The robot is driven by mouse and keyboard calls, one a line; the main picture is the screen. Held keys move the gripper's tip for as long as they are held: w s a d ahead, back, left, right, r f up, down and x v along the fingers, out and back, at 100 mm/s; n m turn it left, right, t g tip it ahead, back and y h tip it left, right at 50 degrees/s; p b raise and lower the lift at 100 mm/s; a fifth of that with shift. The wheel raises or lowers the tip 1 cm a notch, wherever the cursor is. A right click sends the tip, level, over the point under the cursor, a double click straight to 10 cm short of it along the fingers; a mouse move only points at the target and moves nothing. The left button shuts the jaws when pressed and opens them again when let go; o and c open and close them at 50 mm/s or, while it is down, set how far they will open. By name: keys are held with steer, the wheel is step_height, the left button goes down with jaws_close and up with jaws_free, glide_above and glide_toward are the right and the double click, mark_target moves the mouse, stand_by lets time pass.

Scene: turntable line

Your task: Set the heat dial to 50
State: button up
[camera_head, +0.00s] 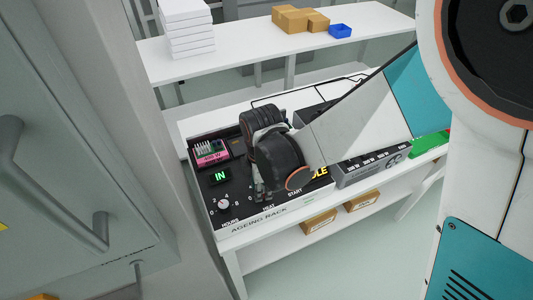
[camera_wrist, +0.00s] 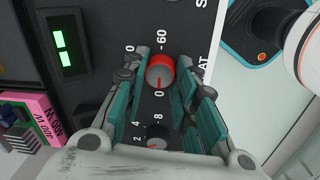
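The heat dial (camera_wrist: 160,72), a round knob with a red rim and a grey face, is on the black panel in the wrist view. A thin red mark on its lower face points roughly toward a printed 0; a 60 is printed above it. My gripper (camera_wrist: 165,80) is open, with one teal-sided finger on each side of the dial. Gaps seem to show between fingers and dial, so I see no clear grip. In the head view my gripper (camera_head: 262,190) is low over the ageing rack panel (camera_head: 245,212) and hides the dial.
The hours dial (camera_head: 223,205) sits left of the gripper, near a green lit display (camera_head: 221,176) and a pink pack (camera_head: 211,152). A grey unit (camera_head: 372,168) stands to the right. A back shelf (camera_head: 240,42) holds white boxes and cartons.

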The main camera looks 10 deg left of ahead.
steer(key=shift+m, duration=0.4)
steer(key=shift+c, duration=0.2)
steer(key=m, duration=0.5)
steer(key=shift+a+m+b, duration=0.1)
steer(key=shift+m+b, duration=0.25)
steer(key=shift+m, duration=0.05)
steer(key=m, duration=0.7)
steer(key=shift+h, duration=0.3)
steer(key=m, duration=0.5)
steer(key=shift+w+m+b, duration=0.1)
steer(key=shift+m+b, duration=0.2)
steer(key=shift+m+g, duration=0.3)
steer(key=shift+m, duration=1.9)
steer(key=o, duration=1.1)
